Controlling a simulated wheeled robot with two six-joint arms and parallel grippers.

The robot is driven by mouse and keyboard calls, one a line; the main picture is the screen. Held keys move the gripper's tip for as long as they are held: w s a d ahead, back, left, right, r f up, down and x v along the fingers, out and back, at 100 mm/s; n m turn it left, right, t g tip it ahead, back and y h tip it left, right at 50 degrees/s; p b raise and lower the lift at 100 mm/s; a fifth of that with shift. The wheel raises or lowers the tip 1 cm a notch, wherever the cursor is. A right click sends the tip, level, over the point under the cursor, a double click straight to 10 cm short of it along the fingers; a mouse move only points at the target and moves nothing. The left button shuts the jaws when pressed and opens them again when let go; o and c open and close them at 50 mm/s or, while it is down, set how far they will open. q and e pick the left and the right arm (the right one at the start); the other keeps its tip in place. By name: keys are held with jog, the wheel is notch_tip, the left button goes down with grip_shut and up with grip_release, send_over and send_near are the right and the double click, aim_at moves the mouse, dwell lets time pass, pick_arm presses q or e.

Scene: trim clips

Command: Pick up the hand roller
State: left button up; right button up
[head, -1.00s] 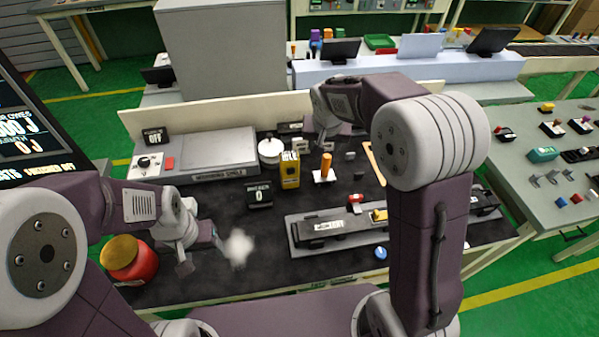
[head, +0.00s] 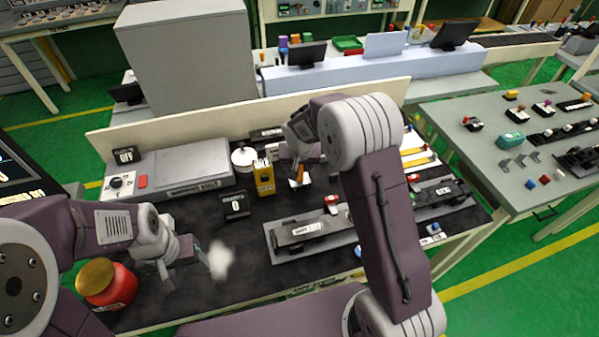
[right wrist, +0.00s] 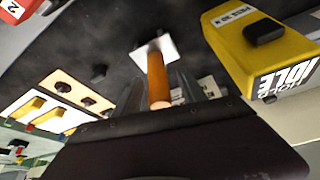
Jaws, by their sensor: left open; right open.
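The hand roller appears to be the upright orange handle on a white base (head: 298,182) on the dark mat. In the right wrist view its orange handle (right wrist: 158,80) points toward the camera, with the white base beyond. My right gripper (right wrist: 160,88) is open, its fingers on either side of the handle; contact cannot be told. In the head view my right gripper (head: 299,162) is over the roller and partly hides it. My left gripper (head: 187,265) is open and empty at the mat's front left, beside a white fluffy piece (head: 220,262).
A yellow box marked IDLE (head: 264,178) stands close left of the roller; a white round pot (head: 244,158) is behind it. A long grey fixture (head: 312,232) lies in front. A red jar with a yellow lid (head: 107,285) stands near my left gripper.

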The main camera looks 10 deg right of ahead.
jog(key=shift+w, duration=0.1)
jog(key=shift+r, duration=0.1)
grip_shut()
jog(key=shift+r, duration=0.55)
notch_tip(320, 180, up, 3)
pick_arm(q)
jog(key=shift+f+b, duration=0.35)
jog(key=shift+b, duration=0.05)
pick_arm(e)
jog(key=s+d+r, duration=0.5)
jog(key=d+r, duration=0.2)
jog(key=d, duration=0.3)
jog(key=shift+d, duration=0.35)
jog(key=c, duration=1)
grip_release()
grip_shut()
